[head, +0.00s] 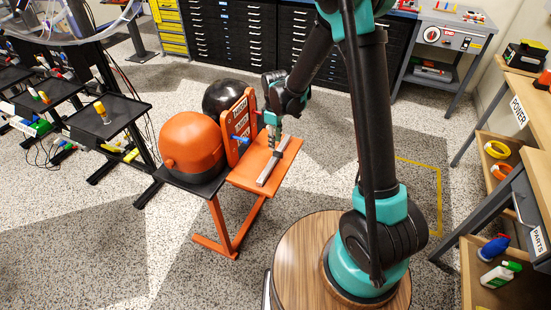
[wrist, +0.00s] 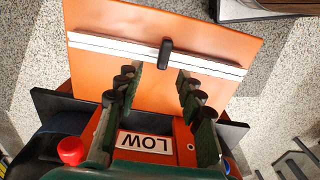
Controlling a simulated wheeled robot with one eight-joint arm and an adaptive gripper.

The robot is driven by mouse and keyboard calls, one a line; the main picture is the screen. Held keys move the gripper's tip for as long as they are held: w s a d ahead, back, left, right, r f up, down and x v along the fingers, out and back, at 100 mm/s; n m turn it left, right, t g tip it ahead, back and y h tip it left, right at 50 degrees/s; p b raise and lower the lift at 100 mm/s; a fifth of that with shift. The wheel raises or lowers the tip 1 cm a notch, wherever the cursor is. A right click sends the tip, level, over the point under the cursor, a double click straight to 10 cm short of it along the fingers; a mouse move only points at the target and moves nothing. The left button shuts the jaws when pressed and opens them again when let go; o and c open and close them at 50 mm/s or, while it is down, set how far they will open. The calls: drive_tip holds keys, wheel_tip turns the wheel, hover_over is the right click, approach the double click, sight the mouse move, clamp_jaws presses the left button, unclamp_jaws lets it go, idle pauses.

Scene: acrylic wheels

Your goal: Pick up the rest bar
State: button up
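The rest bar appears to be the long pale bar (head: 267,171) lying flat on the orange board (head: 287,160) of the small stand. In the wrist view the bar (wrist: 215,66) runs across the orange board (wrist: 130,85), with a black upright piece (wrist: 165,52) near its middle. My gripper (head: 277,146) is over the orange board, beside the upright orange panel. In the wrist view my gripper (wrist: 160,78) is open and empty, its two fingers apart. The bar lies beyond the fingertips. I cannot tell how high the fingertips are above the board.
An upright orange panel (head: 239,125) with labels stands at the board's edge, with an orange dome (head: 193,142) and black dome (head: 225,95) behind it. The floor in front is clear.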

sight(278, 156)
drive_tip(key=shift+s+f, duration=0.15)
drive_tip(key=shift+f, duration=1.25)
drive_tip(key=shift+s+f, duration=0.1)
drive_tip(key=shift+f, duration=1.25)
drive_tip(key=shift+c, duration=0.5)
clamp_jaws()
